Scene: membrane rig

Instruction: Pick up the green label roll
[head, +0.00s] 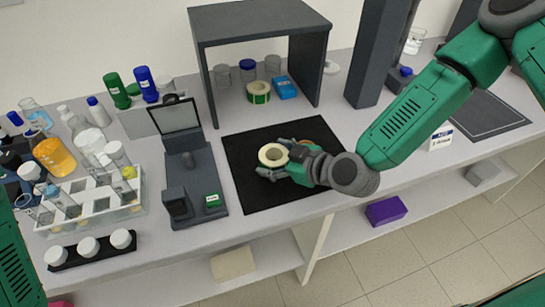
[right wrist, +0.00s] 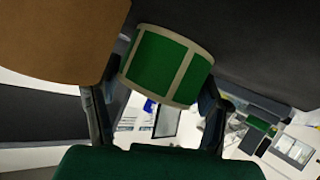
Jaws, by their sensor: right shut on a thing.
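A roll with a pale cream top and a hole in its middle (head: 264,160) is in my right gripper (head: 273,158), low over the black mat (head: 248,187). The right wrist view shows it as a green label roll (right wrist: 165,65), with green labels edged in cream, between the two fingers (right wrist: 155,115). My right gripper is shut on it. I cannot tell whether it touches the mat. A second roll with green labels (head: 259,98) stands under the grey shelf. My left gripper is not in view.
The grey shelf (head: 262,25) stands behind the mat, with a blue box (head: 285,87) and jars under it. A grey device (head: 188,175) and a tube rack (head: 95,205) stand left. A brown surface (right wrist: 60,38) fills the wrist view's upper left.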

